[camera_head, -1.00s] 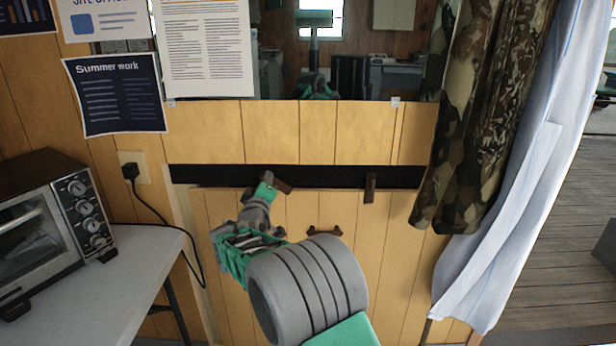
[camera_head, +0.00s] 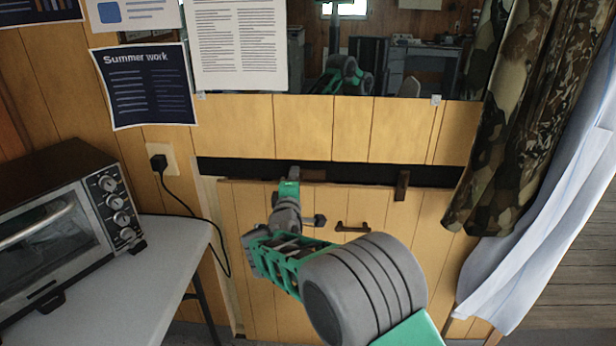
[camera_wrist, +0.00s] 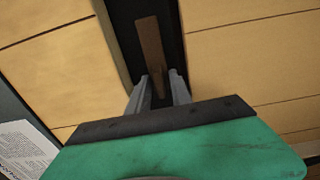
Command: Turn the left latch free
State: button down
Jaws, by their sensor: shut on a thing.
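The left latch (camera_wrist: 152,45) is a flat dark brown bar. In the wrist view it sits between my two fingers and points away from them, nearly in line with the dark strip. In the head view its free end (camera_head: 314,175) shows right of my gripper (camera_head: 292,174), lying close to level. My gripper (camera_wrist: 160,82) is shut on the latch at its near end; the fingers partly hide it. The right latch (camera_head: 402,185) stands upright across the dark strip's lower edge and the top of the wooden panel (camera_head: 400,225).
A dark handle (camera_head: 352,227) sits on the panel. A toaster oven (camera_head: 70,225) stands on a grey table (camera_head: 150,265) at left, its cord running to a wall outlet. Camouflage (camera_head: 515,130) and white curtains (camera_head: 545,200) hang at right. A dark strip (camera_head: 240,166) crosses the wall.

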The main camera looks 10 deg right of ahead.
jog(key=shift+f, duration=0.25)
jog(key=c, duration=1.5)
grip_release()
jog(key=shift+c, duration=0.2)
jog(key=shift+o, duration=0.2)
jog(key=shift+r, duration=0.1)
jog(key=v, duration=0.8)
jog(key=shift+d+r, duration=0.1)
